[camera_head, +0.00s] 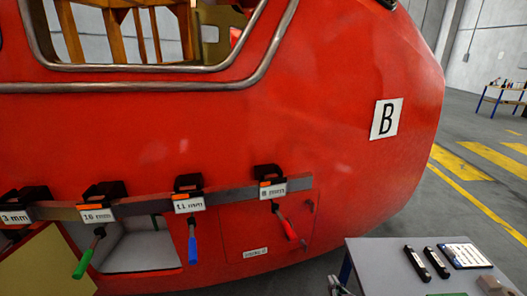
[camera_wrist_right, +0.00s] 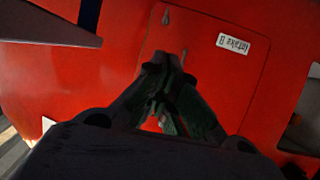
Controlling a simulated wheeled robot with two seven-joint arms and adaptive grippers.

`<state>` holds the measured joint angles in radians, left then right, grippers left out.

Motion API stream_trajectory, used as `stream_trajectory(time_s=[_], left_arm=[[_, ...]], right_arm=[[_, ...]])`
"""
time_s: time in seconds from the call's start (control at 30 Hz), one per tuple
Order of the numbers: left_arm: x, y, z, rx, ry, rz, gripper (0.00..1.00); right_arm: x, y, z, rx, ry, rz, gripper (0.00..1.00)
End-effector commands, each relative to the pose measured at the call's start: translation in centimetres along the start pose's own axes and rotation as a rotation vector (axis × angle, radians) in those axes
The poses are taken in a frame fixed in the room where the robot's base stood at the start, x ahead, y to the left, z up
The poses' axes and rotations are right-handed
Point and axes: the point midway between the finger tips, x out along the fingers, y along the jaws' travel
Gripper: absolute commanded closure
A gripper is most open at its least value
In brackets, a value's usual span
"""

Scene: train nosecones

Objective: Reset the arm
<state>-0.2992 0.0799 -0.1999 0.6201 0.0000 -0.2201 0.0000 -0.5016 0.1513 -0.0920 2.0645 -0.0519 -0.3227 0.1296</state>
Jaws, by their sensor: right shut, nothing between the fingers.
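My right gripper (camera_wrist_right: 168,62) shows in the right wrist view, its fingers drawn together with nothing held. It points toward the red nosecone (camera_wrist_right: 100,85), near the hatch outline with a white label (camera_wrist_right: 230,42) that appears upside down. In the head view I cannot make out either gripper for certain. The red nosecone (camera_head: 330,110) fills most of that view and carries a white "B" sign (camera_head: 386,119). The hatch (camera_head: 240,228) with its small label (camera_head: 255,252) is low on the nosecone.
A rail (camera_head: 145,207) crosses the nosecone with labelled black holders. Green (camera_head: 83,264), blue (camera_head: 193,250) and red (camera_head: 289,230) handled tools hang from it. A grey table (camera_head: 385,268) at the lower right bears black items (camera_head: 417,263) and a white sheet (camera_head: 465,255). Floor beyond is open.

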Motion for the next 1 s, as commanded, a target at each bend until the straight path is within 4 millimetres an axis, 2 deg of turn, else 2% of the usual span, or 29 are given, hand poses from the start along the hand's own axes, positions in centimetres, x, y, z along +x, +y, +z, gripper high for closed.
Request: stream_trajectory(time_s=[0.47,0.77,1.0], left_arm=[[0.0,0.0,0.1,0.0,-0.001,0.0,1.0],[0.0,0.0,0.1,0.0,-0.001,0.0,1.0],[0.0,0.0,0.1,0.0,-0.001,0.0,1.0]], right_arm=[[-3.5,-0.7,2.3,-0.013,-0.319,0.016,1.0],[-7.1,-1.2,3.6,-0.024,-0.522,0.01,1.0],[-10.6,-1.7,4.3,-0.033,-0.681,-0.001,1.0]])
